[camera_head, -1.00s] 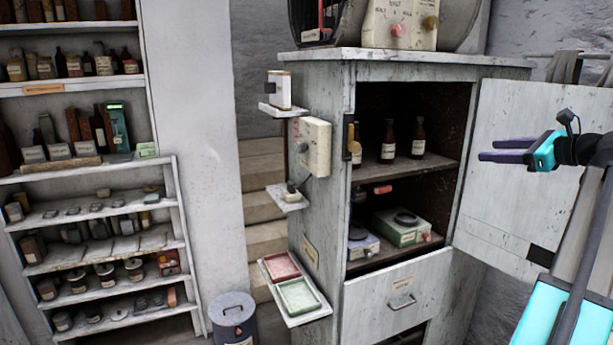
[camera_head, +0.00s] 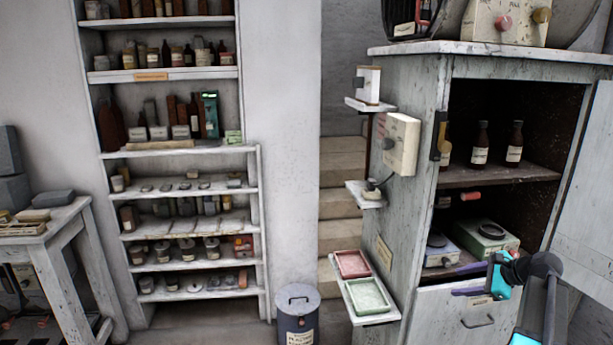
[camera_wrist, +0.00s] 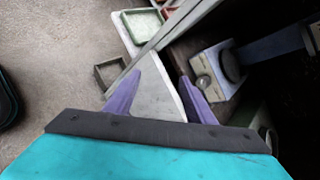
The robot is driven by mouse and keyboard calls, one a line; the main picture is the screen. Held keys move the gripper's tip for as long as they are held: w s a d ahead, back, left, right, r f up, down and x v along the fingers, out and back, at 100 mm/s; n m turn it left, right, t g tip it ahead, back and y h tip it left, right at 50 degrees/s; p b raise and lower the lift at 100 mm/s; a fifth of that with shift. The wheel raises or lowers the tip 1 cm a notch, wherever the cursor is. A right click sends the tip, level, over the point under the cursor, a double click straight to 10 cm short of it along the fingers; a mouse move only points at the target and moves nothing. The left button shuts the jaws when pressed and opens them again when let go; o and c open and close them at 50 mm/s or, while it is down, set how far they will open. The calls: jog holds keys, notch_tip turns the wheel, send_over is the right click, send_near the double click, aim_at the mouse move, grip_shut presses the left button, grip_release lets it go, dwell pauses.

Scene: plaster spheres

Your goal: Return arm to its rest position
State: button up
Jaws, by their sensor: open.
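My gripper (camera_head: 480,285) is at the lower right in the head view, in front of the open grey cabinet (camera_head: 400,120) and near its drawer (camera_head: 470,318). Its two purple fingers (camera_wrist: 162,95) stand apart in the wrist view, with nothing between them but the pale cabinet surface beyond. My gripper is open and empty. From the head view I cannot tell whether it touches the drawer front or the cabinet.
The cabinet door (camera_head: 590,190) stands open at the right. Side shelves carry a red tray (camera_head: 352,264) and a green tray (camera_head: 367,296). A lidded bin (camera_head: 298,312) stands left of the cabinet. Bottles (camera_head: 480,143) and boxed devices (camera_head: 490,237) sit inside. Shelving (camera_head: 190,148) and a table (camera_head: 60,215) are at left.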

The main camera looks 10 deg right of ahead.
jog(key=s+a+f+n+g+b, duration=0.1)
jog(key=s+a+f+n+g, duration=0.2)
jog(key=a+f, duration=0.7)
jog(key=s+a+f+n+g, duration=0.2)
jog(key=a+f+n, duration=0.2)
jog(key=a+f, duration=0.65)
jog(key=s+a+f+n+g+b, duration=0.1)
jog(key=s+a+f+n+g, duration=0.2)
jog(key=a+f, duration=0.75)
jog(key=s+a+f+n+g+b, duration=0.1)
jog(key=s+a+f+n+g, duration=0.2)
jog(key=s+f, duration=0.35)
jog(key=s+a+f+n, duration=0.3)
jog(key=s+a+f, duration=0.25)
jog(key=f, duration=0.25)
jog(key=s+a+f+n+g+h, duration=0.1)
jog(key=s+f+n+h, duration=0.1)
jog(key=s, duration=0.6)
jog(key=s+a+f+n+g+h+b, duration=0.1)
jog(key=s+f+n+g+h, duration=0.1)
jog(key=s+f+n, duration=0.3)
jog(key=s+n, duration=0.1)
jog(key=s, duration=0.2)
jog(key=shift+s+a+g, duration=0.3)
jog(key=shift+s+a, duration=0.05)
jog(key=shift+a, duration=0.05)
